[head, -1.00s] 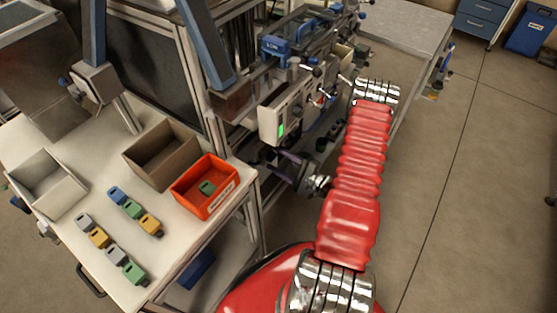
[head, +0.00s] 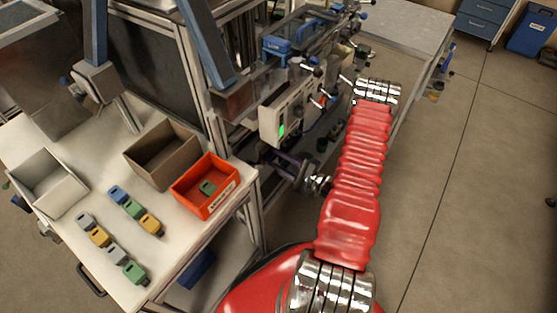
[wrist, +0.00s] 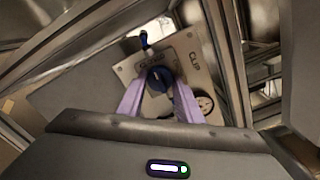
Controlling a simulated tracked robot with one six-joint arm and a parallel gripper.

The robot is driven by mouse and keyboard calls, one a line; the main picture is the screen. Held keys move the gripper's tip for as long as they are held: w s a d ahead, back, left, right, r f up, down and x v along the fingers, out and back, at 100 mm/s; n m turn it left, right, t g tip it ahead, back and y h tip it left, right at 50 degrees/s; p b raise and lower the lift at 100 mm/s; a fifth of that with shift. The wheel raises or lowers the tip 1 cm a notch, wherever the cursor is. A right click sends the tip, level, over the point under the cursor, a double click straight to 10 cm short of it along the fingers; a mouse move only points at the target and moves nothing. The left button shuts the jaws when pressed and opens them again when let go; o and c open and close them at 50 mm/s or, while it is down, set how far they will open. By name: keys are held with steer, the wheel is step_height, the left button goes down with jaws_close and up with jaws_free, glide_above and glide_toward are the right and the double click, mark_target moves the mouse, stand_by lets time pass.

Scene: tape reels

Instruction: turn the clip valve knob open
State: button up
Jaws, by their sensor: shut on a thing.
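The clip valve knob (wrist: 159,79) is dark blue and round. In the wrist view it sits on a grey plate (wrist: 184,46) marked "CLIP". My gripper (wrist: 158,92) has its two pale purple fingers on either side of the knob, shut on it. In the head view my gripper (head: 270,160) shows dark purple at the side of the machine, below the control box; the knob itself cannot be made out there.
A control box (head: 283,119) with a green light and several levers stands just above my gripper. A white table (head: 75,250) at left holds an orange bin (head: 222,201), brown bin and coloured blocks. Metal frame bars surround the plate.

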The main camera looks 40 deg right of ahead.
steer(key=shift+f+m, duration=0.1)
steer(key=shift+m, duration=0.3)
steer(key=m, duration=0.3)
steer(key=shift+m, duration=0.3)
steer(key=shift+d+m, duration=0.1)
steer(key=shift+m, duration=6.7)
steer(key=o, duration=1)
steer(key=shift+o, duration=0.2)
